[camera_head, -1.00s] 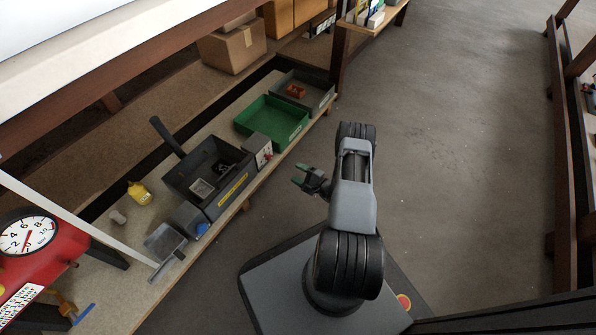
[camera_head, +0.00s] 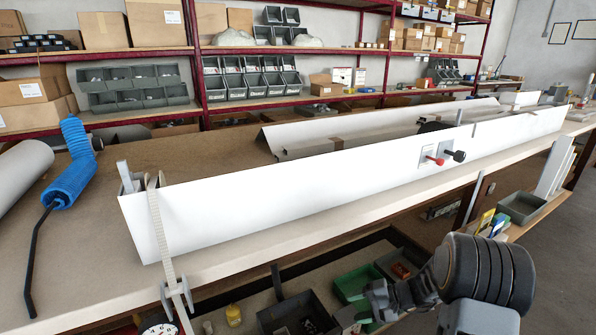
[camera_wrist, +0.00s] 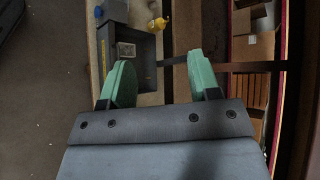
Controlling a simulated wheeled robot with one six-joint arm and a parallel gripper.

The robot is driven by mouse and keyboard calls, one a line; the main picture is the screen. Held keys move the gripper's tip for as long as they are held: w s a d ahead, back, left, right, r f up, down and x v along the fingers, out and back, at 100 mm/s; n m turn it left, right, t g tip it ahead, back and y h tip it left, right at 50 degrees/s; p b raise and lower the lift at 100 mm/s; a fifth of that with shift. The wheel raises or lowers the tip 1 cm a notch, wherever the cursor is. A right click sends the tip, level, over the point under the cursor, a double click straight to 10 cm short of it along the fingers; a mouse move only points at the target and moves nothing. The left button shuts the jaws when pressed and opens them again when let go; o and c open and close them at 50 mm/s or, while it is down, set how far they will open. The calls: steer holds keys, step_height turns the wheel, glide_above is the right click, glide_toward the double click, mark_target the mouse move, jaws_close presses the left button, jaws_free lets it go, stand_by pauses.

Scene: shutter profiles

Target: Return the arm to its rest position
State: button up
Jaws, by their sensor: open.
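My arm (camera_head: 487,270) is folded at the lower right of the head view, beside the workbench. My gripper (camera_head: 374,300) points left, in front of the low shelf under the bench. In the wrist view the two green fingers of my gripper (camera_wrist: 160,75) stand wide apart with nothing between them. Beyond them, apart from the fingers, is a dark grey bin (camera_wrist: 146,75) with a small framed item inside.
The low shelf holds the grey bin, a green bin (camera_head: 350,283) and a yellow bottle (camera_head: 233,315). Open floor (camera_head: 575,260) is at right.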

steer(key=s+r+n+h+p, duration=0.2)
steer(key=s+r+h+p, duration=0.2)
steer(key=r, duration=0.9)
steer(key=s+r+n+t+h+p, duration=0.1)
steer(key=s+r+h+p, duration=0.3)
steer(key=r+p, duration=0.6)
steer(key=s+r+n+t+h+p, duration=0.1)
steer(key=s+r+n+h+p, duration=0.2)
steer(key=s+r+p, duration=0.4)
step_height(320, 180, up, 9)
steer(key=shift+s+f+n+h, duration=0.2)
steer(key=shift+n+h, duration=0.2)
steer(key=shift+h, duration=0.3)
steer(key=shift+c, duration=0.5)
